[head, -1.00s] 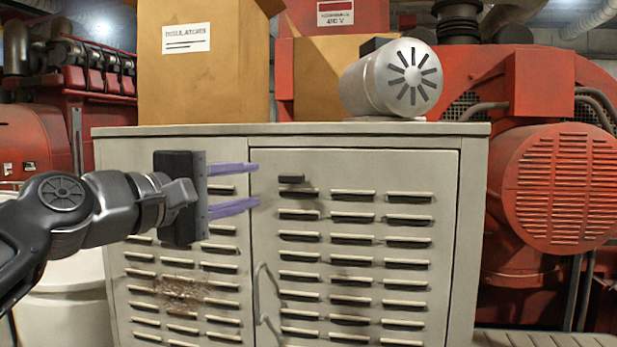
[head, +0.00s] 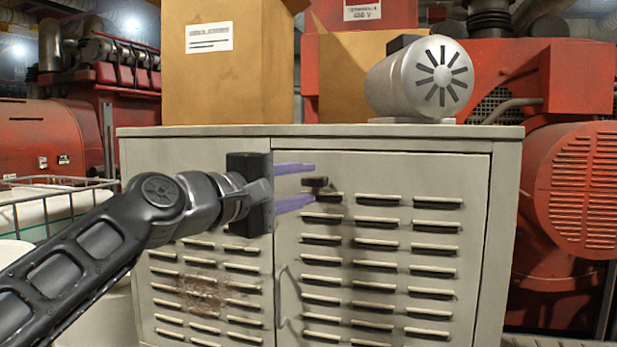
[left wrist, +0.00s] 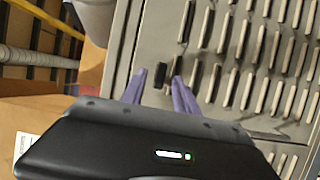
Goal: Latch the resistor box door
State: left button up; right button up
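The grey resistor box (head: 134,160) has a louvred door (head: 400,172) on its right part, which looks flush with the front. A small dark latch (head: 317,181), lying level, sits near the door's upper left corner; it also shows in the left wrist view (left wrist: 161,74). My left gripper (head: 312,184) is open, with one purple finger above the latch and one below. In the left wrist view the latch lies between the fingertips (left wrist: 159,77), with gaps on both sides. I cannot tell how deep the fingers reach. My right gripper is out of view.
A bent wire handle (head: 283,297) is on the door's left edge, below the gripper. A cardboard box (head: 225,80) and a silver motor-like cylinder (head: 420,78) stand on top of the resistor box. Red machinery (head: 570,200) stands close on the right.

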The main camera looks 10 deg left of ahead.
pick_arm(q)
jog(key=shift+x, duration=1)
jog(key=shift+c, duration=0.3)
grip_shut()
